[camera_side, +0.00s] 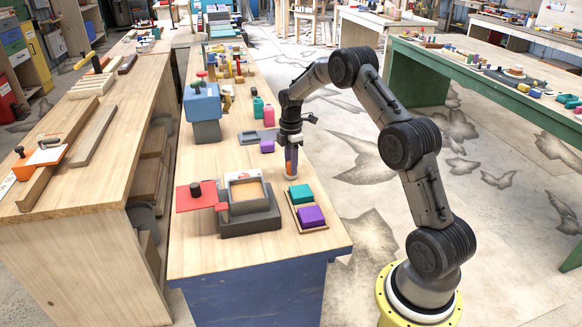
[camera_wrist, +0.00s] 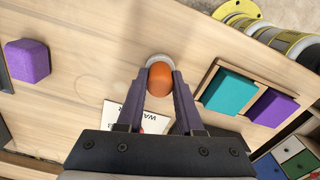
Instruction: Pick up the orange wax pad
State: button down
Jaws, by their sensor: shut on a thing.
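The orange wax pad (camera_wrist: 160,76) is a rounded orange piece with a pale rim at one end, between my two fingers in the wrist view. My gripper (camera_wrist: 160,84) is shut on it. In the side view my gripper (camera_side: 291,165) points down at the bench near its right edge, with the orange pad (camera_side: 291,170) low between the fingers. I cannot tell whether the pad touches the bench. The fingers hide its sides.
A wooden tray (camera_side: 294,212) just in front holds a teal block (camera_side: 301,194) and a purple block (camera_side: 311,216). Another purple block (camera_side: 267,146) lies behind left. A grey box (camera_side: 250,222) with a red plate stands left. A white lettered card (camera_wrist: 117,112) lies partly under my gripper.

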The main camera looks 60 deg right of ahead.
jog(key=shift+w+r, duration=0.1)
jog(key=shift+r, duration=0.35)
notch_tip(320, 180, up, 2)
jog(key=shift+r, duration=0.1)
jog(key=s+a+r, duration=0.7)
jog(key=s+r, duration=0.2)
jog(key=s, duration=0.3)
jog(key=shift+s+r, duration=0.15)
jog(key=shift+r, duration=0.15)
jog(key=c, duration=1.2)
grip_release()
grip_shut()
